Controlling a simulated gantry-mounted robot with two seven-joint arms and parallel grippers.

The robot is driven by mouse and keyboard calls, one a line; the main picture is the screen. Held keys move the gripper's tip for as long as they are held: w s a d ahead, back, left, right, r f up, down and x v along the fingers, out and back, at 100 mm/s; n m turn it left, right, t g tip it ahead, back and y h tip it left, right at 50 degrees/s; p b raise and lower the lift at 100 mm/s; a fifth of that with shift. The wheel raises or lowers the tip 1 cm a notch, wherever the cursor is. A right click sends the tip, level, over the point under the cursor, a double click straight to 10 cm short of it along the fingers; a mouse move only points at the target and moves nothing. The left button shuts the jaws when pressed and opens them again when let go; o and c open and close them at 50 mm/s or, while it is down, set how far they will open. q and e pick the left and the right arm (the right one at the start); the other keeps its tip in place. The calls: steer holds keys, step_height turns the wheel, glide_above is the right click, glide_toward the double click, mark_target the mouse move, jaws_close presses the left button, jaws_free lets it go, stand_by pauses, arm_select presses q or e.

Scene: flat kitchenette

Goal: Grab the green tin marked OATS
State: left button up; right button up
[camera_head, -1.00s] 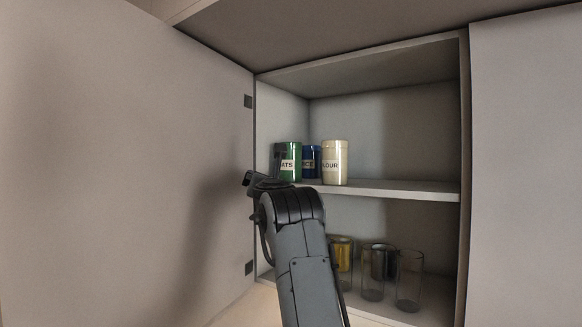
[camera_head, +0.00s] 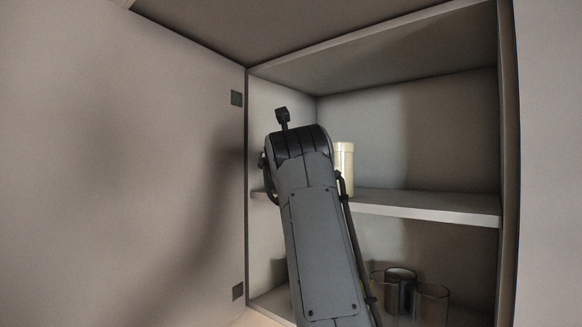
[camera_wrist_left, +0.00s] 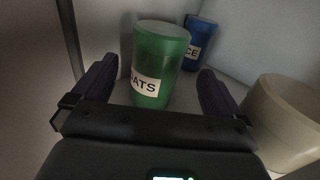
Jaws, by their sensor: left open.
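The green tin marked OATS (camera_wrist_left: 158,62) stands upright on the shelf in the left wrist view, its label facing me. My left gripper (camera_wrist_left: 158,85) is open, with one finger on each side of the tin's front. I cannot tell whether the fingers touch it. In the head view my left arm hides the green tin and the gripper's fingers. The right gripper is in neither view.
A blue tin (camera_wrist_left: 199,42) stands behind and right of the green one. A cream tin (camera_head: 344,168) is close on the right, also in the wrist view (camera_wrist_left: 285,120). The upper shelf (camera_head: 430,203) is bare further right. Glasses (camera_head: 431,300) stand below. The open door (camera_head: 120,170) is at left.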

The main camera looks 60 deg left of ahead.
arm_select(q)
steer(key=p+x, duration=0.1)
steer(key=x, duration=0.2)
steer(key=p+x, duration=0.3)
steer(key=x, duration=0.1)
steer(key=shift+s+a, duration=0.1)
steer(key=shift+w+a+f+p, duration=0.15)
steer(key=shift+w+a+p, duration=0.2)
steer(key=shift+a, duration=0.15)
steer(key=shift+c, duration=0.2)
steer(key=c, duration=1.2)
